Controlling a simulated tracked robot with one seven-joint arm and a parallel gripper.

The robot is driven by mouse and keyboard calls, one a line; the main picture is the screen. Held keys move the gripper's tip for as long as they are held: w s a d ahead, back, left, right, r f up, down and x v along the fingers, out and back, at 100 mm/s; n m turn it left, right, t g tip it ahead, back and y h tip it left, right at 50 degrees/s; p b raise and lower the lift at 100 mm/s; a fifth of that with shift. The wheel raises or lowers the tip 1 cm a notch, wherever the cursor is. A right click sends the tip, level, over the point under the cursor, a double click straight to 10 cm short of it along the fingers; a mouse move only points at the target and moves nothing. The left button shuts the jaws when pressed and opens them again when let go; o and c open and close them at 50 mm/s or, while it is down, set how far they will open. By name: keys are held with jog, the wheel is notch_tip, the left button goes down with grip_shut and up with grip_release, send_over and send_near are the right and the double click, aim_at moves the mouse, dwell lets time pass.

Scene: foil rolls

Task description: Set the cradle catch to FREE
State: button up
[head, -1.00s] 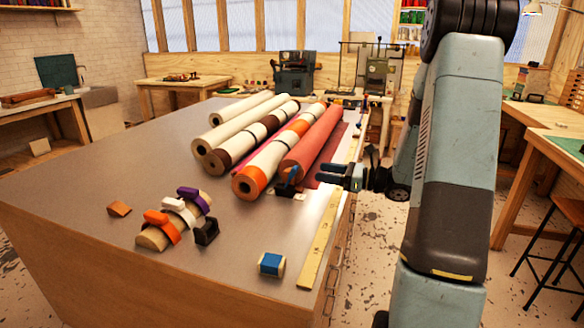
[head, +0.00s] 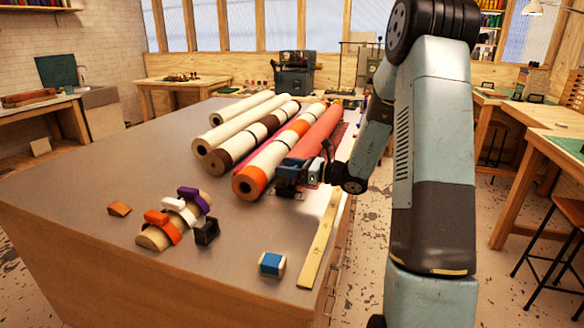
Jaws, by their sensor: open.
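My gripper (head: 285,177) is open at the near end of the red roll (head: 318,132), on the right of the group of rolls. Its dark fingers point left and cover that roll end. A small blue part showed at this roll end earlier; it may be the cradle catch, but the gripper now hides most of that spot. I cannot make out the catch's setting or whether the fingers touch it.
An orange and cream roll (head: 262,165) lies close left of the gripper. Banded straps on a wooden piece, a black clip (head: 206,232), a blue block (head: 271,264) and a yellow ruler (head: 318,240) lie nearer. The table's left side is clear.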

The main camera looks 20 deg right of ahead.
grip_shut()
dwell(0.5)
